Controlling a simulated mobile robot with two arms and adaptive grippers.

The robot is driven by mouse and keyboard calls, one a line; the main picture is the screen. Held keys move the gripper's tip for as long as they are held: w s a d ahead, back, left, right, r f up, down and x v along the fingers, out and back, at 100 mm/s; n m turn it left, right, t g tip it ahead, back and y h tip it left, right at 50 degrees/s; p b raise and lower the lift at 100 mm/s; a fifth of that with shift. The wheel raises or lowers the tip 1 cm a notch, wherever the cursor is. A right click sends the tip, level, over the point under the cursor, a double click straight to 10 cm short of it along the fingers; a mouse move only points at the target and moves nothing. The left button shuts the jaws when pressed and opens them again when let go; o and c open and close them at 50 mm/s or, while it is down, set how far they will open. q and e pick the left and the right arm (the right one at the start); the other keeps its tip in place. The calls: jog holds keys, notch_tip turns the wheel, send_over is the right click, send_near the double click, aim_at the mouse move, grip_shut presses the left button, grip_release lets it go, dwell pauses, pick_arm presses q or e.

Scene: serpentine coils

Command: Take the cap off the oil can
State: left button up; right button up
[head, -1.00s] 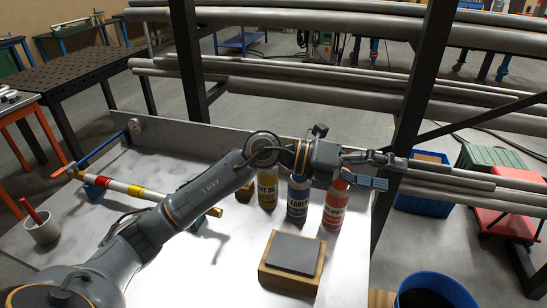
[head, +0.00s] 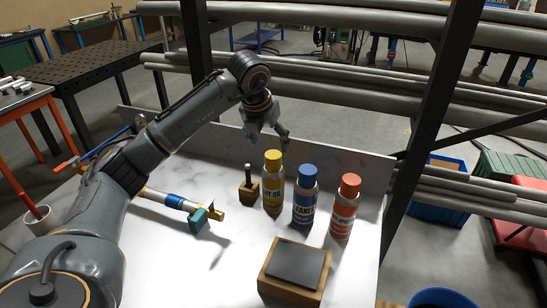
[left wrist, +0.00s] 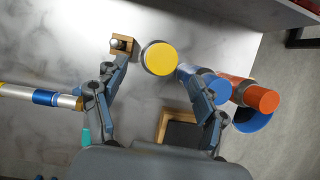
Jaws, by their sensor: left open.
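The oil can (head: 273,190) is a yellow can with a yellow cap (head: 273,154), upright on the bench. Its lettering is partly readable. A blue-capped can (head: 305,200) and a red-capped can (head: 343,212) stand to its right. My left gripper (head: 268,141) is open and empty, pointing down above and slightly behind the oil can in the head view. In the left wrist view the yellow cap (left wrist: 160,58) lies ahead, roughly between the open fingers (left wrist: 154,66), apart from both. The cap is on the can. My right gripper is out of view.
A wooden block with an upright metal piece (head: 249,186) stands left of the oil can. A dark-topped wooden block (head: 297,268) lies in front. A striped bar (head: 170,199) lies to the left, and a white cup (head: 39,223) stands farther left. The bench's back panel (head: 225,138) is behind the cans.

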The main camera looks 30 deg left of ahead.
aim_at(273, 155)
pick_arm(q)
jog(key=shift+x, duration=0.8)
jog(key=p+x, duration=0.2)
jog(key=x, duration=0.3)
jog(key=shift+s+d+p, duration=0.15)
jog(key=shift+p, duration=0.25)
jog(key=shift+f, duration=0.25)
jog(key=c, duration=0.9)
